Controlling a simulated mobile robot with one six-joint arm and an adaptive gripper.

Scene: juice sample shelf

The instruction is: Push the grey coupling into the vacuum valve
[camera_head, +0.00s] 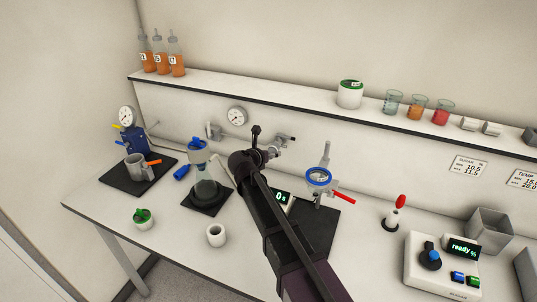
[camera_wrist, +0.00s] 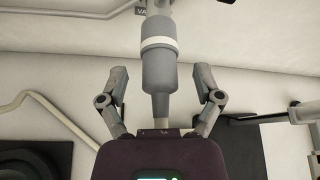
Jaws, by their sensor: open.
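The grey coupling (camera_wrist: 158,68), a grey cylinder with a white band and a tapered end, stands out between my fingers in the wrist view. My gripper (camera_wrist: 160,78) is open, with one finger on each side of it and a visible gap at both. The coupling's far end meets a grey fitting (camera_wrist: 157,7) at the top edge; I cannot tell how deep it sits. In the camera_head view, my gripper (camera_head: 256,153) is at the wall fittings, and a grey valve (camera_head: 281,141) shows just right of it. My arm hides the coupling there.
A pressure gauge (camera_head: 237,116) is on the wall left of my gripper. A flask (camera_head: 205,190) on a dark mat stands left of my arm. A stand with a blue ring (camera_head: 318,177) and red handle is close on the right. A white cup (camera_head: 216,235) stands in front.

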